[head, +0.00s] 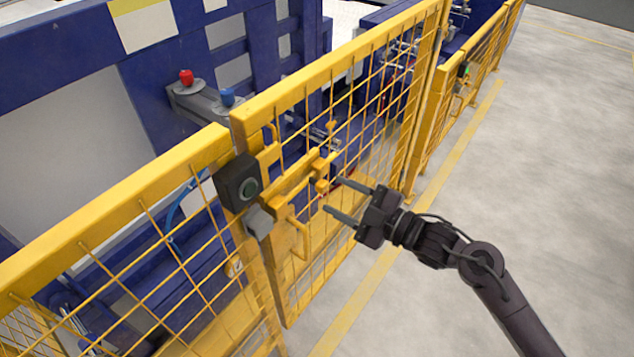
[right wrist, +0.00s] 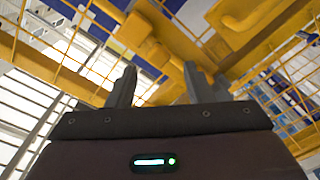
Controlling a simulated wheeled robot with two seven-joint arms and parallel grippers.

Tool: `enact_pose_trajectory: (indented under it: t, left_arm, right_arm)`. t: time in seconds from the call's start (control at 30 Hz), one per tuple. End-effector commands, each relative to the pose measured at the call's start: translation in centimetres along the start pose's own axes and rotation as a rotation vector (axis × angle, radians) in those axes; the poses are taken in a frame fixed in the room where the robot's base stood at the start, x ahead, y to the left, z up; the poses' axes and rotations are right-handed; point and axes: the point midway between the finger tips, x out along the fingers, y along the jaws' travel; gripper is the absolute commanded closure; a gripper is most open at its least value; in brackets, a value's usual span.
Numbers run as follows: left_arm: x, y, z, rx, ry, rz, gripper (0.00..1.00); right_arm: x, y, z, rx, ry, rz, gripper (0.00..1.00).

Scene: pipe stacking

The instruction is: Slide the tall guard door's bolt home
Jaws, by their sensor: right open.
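The tall guard door (head: 350,95) is a yellow mesh panel in the middle of the head view. Its yellow bolt (head: 300,181) lies along the door's latch side, with a small knob (head: 321,185) at its right end. A yellow loop handle (head: 299,240) hangs below it. My right gripper (head: 333,195) is open and empty, its fingertips pointing at the bolt, apparently just short of the knob. In the right wrist view, its two fingers (right wrist: 158,88) stand apart before blurred yellow latch parts (right wrist: 150,45). My left gripper is not in view.
Blue machinery (head: 150,75) with red (head: 186,77) and blue buttons stands behind the fence. Open concrete floor (head: 550,150) lies to the right.

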Motion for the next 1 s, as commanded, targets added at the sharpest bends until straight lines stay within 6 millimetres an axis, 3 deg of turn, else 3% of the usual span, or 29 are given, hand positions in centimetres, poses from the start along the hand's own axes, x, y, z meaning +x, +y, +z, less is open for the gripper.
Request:
enact_pose_trajectory:
  t: [0.33,0.73,1.0]
  left_arm:
    - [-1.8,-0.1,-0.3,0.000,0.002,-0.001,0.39]
    - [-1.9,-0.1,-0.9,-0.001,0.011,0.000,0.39]
    - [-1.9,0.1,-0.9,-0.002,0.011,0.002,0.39]
  right_arm:
    - [5.3,0.3,-0.1,0.003,-0.002,0.004,0.53]
    - [6.2,0.1,0.1,0.002,-0.004,0.002,0.53]
    - [6.2,0.1,0.1,0.002,-0.003,0.004,0.89]
